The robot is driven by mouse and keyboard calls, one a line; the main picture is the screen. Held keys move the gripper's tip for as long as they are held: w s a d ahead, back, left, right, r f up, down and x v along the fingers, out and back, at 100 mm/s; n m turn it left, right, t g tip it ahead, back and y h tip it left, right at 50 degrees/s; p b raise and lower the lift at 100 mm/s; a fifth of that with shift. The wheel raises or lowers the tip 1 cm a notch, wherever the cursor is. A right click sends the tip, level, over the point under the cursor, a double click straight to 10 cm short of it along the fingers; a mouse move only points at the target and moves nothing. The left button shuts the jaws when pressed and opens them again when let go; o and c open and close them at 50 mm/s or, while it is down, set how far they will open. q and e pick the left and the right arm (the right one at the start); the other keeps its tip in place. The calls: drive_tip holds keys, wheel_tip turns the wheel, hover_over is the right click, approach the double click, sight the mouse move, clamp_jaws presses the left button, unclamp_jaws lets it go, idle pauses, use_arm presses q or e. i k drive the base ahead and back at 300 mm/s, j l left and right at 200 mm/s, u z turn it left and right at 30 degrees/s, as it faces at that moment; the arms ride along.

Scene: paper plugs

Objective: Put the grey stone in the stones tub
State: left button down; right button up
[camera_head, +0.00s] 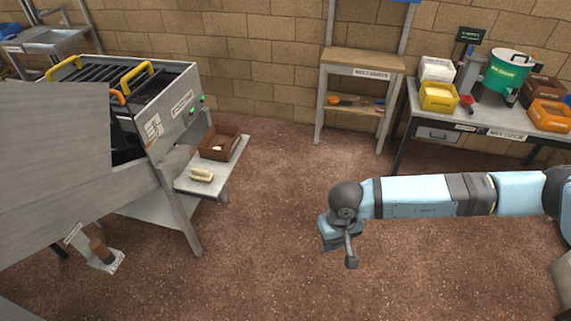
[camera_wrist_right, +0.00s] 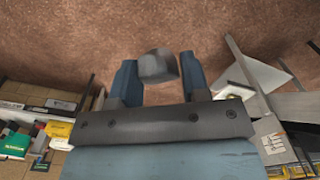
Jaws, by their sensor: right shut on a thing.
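My right gripper (camera_head: 345,248) hangs over open brown floor in the head view, well away from the tables. In the right wrist view, its two blue fingers (camera_wrist_right: 159,75) are shut on a grey stone (camera_wrist_right: 158,64), which sticks out past the fingertips. The stone cannot be made out clearly in the head view. No tub has a readable stones label. A brown tub (camera_head: 233,146) with small pale bits inside stands on the low side shelf at left. My left gripper is not in view.
At right, a bench (camera_head: 480,126) carries a white tub (camera_head: 436,70), a yellow tub (camera_head: 438,98), an orange tub (camera_head: 550,116), a brown tub (camera_head: 543,88) and a green bucket (camera_head: 508,70). A wooden-topped stand (camera_head: 362,60) is at the back wall. A machine (camera_head: 172,110) stands left. The middle floor is clear.

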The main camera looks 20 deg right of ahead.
sight(221, 138)
drive_tip(key=i+l+u, duration=0.1)
drive_tip(key=u, duration=2.4)
drive_tip(key=k+l+u, duration=0.1)
drive_tip(key=l+u, duration=0.15)
drive_tip(key=l, duration=0.15)
drive_tip(key=k+l+u, duration=0.25)
drive_tip(key=l, duration=0.15)
drive_tip(key=k+l+u, duration=0.15)
drive_tip(key=l+u, duration=0.3)
drive_tip(key=k+l+u, duration=0.25)
drive_tip(key=u, duration=0.15)
drive_tip(key=k+l+u, duration=0.25)
drive_tip(key=u, duration=0.2)
drive_tip(key=k+l+u, duration=0.2)
drive_tip(key=u, duration=0.2)
drive_tip(key=k+u, duration=0.25)
drive_tip(key=k, duration=0.75)
drive_tip(key=k+l+z, duration=0.2)
drive_tip(key=k, duration=0.2)
drive_tip(key=k+l+z, duration=0.15)
drive_tip(key=k, duration=0.3)
drive_tip(key=k+l+z, duration=0.5)
drive_tip(key=k+l, duration=0.05)
drive_tip(key=l, duration=0.05)
